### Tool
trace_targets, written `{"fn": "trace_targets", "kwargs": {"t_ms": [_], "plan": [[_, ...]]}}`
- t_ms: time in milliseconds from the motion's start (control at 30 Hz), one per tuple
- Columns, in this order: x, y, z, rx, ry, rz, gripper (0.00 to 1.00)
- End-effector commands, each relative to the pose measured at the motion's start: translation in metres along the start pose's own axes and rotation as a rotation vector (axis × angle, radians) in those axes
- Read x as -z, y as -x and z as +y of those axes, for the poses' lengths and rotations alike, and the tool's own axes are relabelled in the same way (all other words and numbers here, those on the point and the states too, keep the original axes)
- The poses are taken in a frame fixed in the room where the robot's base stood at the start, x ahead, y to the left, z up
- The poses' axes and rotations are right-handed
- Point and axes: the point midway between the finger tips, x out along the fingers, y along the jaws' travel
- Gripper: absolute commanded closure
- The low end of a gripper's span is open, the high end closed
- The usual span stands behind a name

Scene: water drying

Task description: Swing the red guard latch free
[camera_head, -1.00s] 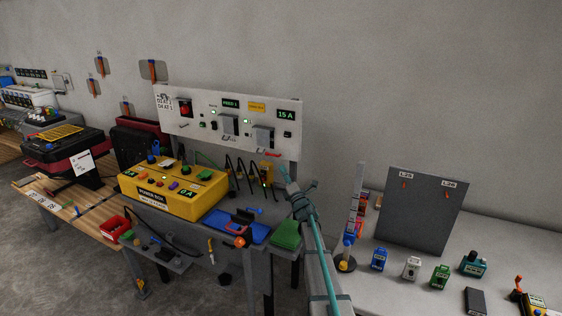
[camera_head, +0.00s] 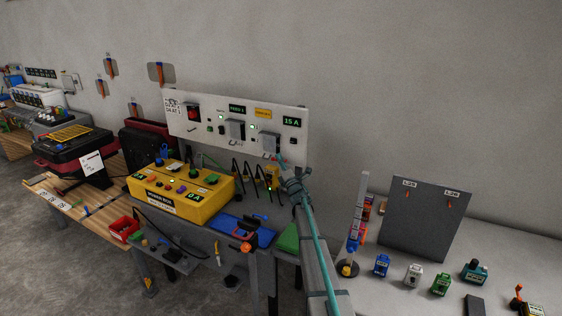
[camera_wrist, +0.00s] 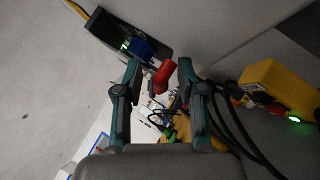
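The red guard latch (camera_wrist: 164,77) is a short, rounded red piece in the wrist view, with a thin grey pin beside it. My gripper (camera_wrist: 159,68) is open, with one finger on each side of the latch. I see gaps at the fingertips, and whether either finger touches it I cannot tell. In the head view my gripper (camera_head: 281,161) is at the lower right edge of the white panel (camera_head: 215,113), below the right-hand grey switch cover (camera_head: 267,141). It largely covers the latch there.
A yellow power box (camera_head: 175,206) stands on the bench left of my arm. Dark cables (camera_wrist: 240,130) hang close to the right finger in the wrist view. A yellow block (camera_wrist: 272,85) is further right. A grey upright board (camera_head: 428,220) stands on the right-hand table.

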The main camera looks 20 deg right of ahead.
Motion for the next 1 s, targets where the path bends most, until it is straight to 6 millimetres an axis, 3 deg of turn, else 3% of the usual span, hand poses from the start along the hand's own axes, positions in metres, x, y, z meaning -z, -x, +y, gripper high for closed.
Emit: {"fn": "trace_targets", "kwargs": {"t_ms": [133, 367, 767, 1000], "plan": [[0.0, 0.001, 0.0, 0.0, 0.0, 0.0, 0.62], [0.0, 0.001, 0.0, 0.0, 0.0, 0.0, 1.0], [0.001, 0.001, 0.0, 0.0, 0.0, 0.0, 1.0], [0.017, -0.002, 0.003, -0.021, -0.02, -0.002, 1.0]]}}
